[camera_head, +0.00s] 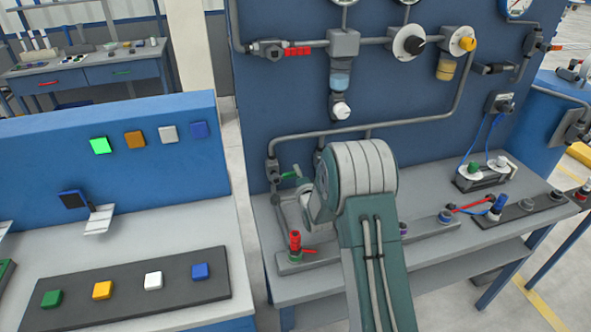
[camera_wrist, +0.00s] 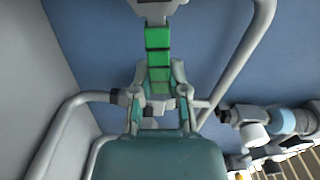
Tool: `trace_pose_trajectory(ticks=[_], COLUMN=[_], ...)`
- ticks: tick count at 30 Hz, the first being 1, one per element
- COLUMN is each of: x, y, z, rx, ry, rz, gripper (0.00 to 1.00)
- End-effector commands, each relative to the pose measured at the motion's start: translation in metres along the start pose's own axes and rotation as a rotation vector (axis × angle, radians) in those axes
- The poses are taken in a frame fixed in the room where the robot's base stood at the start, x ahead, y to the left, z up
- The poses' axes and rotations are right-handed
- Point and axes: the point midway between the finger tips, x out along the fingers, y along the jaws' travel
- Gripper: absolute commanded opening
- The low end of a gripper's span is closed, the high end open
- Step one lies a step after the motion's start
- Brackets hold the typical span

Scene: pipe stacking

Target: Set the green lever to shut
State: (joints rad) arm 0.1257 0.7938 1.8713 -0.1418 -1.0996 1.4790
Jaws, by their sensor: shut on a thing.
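The green lever (camera_wrist: 158,40) sits on a grey valve on the pipe in the wrist view. It runs lengthwise down the picture from the valve body to between my fingers. My gripper (camera_wrist: 159,82) is shut on the lever's near end, with one finger on each side. In the head view the green lever (camera_head: 291,174) shows only in part, left of my arm, beside a vertical grey pipe. My arm hides most of the gripper there.
Grey pipes (camera_wrist: 240,60) curve close on both sides of the gripper. A red-handled valve (camera_head: 296,244) stands on the bench (camera_head: 300,292) in front. The blue panel (camera_head: 285,90) with gauges and valves rises behind. A button console (camera_head: 135,285) is at left.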

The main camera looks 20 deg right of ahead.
Motion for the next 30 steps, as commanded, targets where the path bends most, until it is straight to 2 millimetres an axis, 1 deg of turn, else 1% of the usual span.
trace_pose_trajectory(ticks=[3,12,27,28,29,30], x=[0.000,0.000,-0.001,-0.001,-0.001,-0.001], y=[0.007,0.013,0.016,0.016,0.016,0.016], z=[-0.001,0.000,0.000,0.000,0.000,0.000], rx=[0.065,0.158,0.175,0.175,0.175,0.174], ry=[0.002,0.003,0.003,0.003,0.003,0.003], rz=[0.004,0.005,0.010,0.010,0.010,0.009], gripper=[0.00,0.00,0.00,0.33,0.47,0.56])
